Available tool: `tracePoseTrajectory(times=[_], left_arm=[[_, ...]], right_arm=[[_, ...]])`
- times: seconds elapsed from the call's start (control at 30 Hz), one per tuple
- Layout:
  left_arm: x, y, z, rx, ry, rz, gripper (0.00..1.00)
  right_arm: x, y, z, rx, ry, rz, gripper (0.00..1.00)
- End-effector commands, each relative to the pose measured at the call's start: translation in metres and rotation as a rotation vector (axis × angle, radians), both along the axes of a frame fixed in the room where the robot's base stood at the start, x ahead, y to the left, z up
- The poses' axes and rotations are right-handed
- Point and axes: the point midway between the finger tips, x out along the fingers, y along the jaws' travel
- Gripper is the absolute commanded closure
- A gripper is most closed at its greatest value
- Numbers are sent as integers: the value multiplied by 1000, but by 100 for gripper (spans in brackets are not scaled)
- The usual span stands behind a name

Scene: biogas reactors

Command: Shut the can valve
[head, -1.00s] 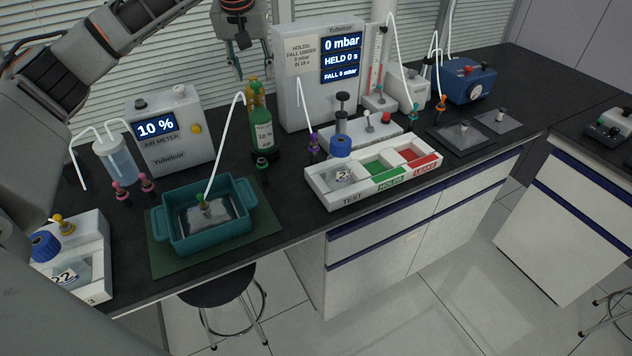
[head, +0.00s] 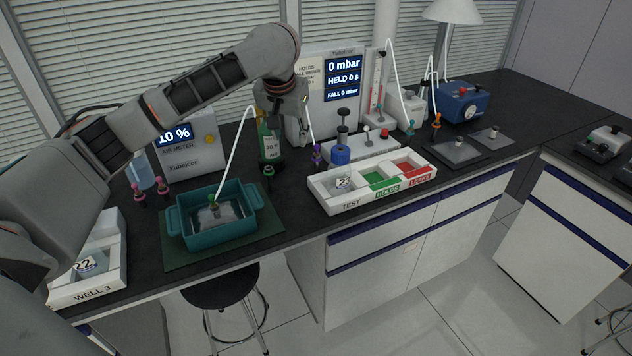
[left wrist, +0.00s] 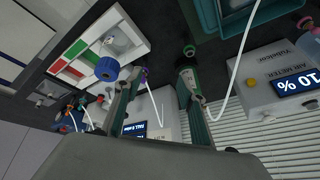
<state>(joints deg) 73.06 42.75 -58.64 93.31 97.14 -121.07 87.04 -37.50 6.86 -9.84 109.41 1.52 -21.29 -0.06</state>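The green gas can (head: 268,143) labelled 10 % stands on the black bench behind the teal tub. Its top, where the valve sits, is hidden behind my left gripper in the head view. My left gripper (head: 283,118) is at the can's top, pointing down. In the left wrist view its two fingers are apart, with a gap between them (left wrist: 160,100). The can (left wrist: 187,78) shows there beside the right-hand finger. I cannot tell whether a finger touches the can or how the valve is set. My right gripper is not in view.
The pressure panel (head: 344,78) is close behind my gripper.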

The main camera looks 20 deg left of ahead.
Motion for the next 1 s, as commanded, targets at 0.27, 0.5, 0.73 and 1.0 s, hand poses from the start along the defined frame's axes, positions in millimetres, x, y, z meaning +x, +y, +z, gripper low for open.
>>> tracePoseTrajectory(times=[0.27, 0.5, 0.73, 1.0], left_arm=[[-6, -31, -38, 22, -6, -122, 60], [-14, -57, -69, 36, -19, -225, 60], [-20, -73, -85, 45, -33, -287, 60], [-22, -76, -90, 48, -38, -304, 60]], right_arm=[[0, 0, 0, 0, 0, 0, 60], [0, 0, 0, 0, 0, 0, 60], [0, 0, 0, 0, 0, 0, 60], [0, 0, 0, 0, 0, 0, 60]])
